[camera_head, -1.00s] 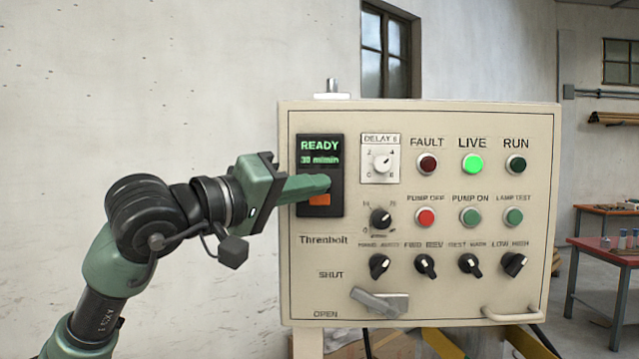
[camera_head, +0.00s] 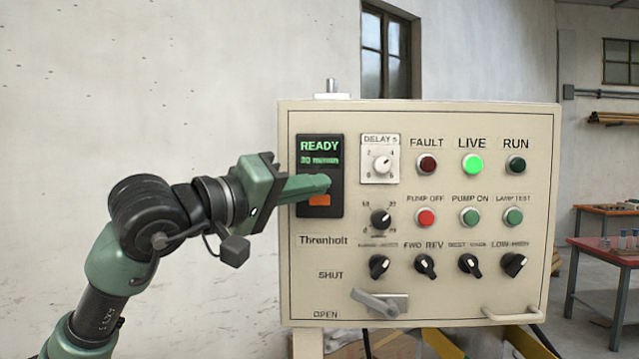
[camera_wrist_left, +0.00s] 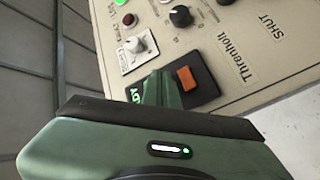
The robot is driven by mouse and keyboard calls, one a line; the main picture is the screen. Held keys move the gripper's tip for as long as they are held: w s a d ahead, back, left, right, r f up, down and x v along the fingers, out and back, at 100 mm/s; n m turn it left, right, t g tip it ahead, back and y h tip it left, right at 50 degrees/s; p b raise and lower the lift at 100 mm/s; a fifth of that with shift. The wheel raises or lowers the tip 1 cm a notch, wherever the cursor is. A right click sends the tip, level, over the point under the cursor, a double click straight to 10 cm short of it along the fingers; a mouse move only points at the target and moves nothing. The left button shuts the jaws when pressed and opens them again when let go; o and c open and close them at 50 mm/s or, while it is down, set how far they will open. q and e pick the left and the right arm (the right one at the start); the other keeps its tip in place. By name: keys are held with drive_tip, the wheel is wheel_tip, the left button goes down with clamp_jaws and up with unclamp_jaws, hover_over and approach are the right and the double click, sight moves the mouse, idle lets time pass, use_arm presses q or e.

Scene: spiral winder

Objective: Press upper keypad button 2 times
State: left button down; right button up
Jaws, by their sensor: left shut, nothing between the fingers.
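The keypad (camera_head: 320,150) is a black module at the panel's upper left, with a green READY display at its top. An orange lower button (camera_head: 320,199) shows below my fingers, and it also shows in the left wrist view (camera_wrist_left: 187,78). My left gripper (camera_head: 324,185) is shut and empty, its green fingertips in front of the keypad just above the orange button. The fingers hide the upper button area. In the left wrist view the fingertips (camera_wrist_left: 162,82) lie over the black keypad; I cannot tell whether they touch it. My right gripper is not in view.
The cream panel (camera_head: 450,300) carries a delay dial (camera_head: 381,163), a lit green LIVE lamp (camera_head: 472,164), push buttons and several black knobs. A grey lever (camera_head: 380,303) and a handle (camera_head: 512,313) stick out below. The wall side at left is clear.

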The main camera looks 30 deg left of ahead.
use_arm(q)
drive_tip(key=shift+w+a, duration=0.25)
drive_tip(key=shift+w, duration=0.3)
idle(0.9)
drive_tip(key=shift+s, duration=0.1)
drive_tip(key=shift+s+d, duration=0.3)
drive_tip(key=shift+s, duration=0.35)
drive_tip(key=s, duration=0.1)
drive_tip(key=s+d, duration=0.1)
drive_tip(key=s, duration=0.1)
drive_tip(key=s+d, duration=0.1)
drive_tip(key=shift+s+d, duration=0.1)
drive_tip(key=shift+s, duration=0.15)
idle(2.5)
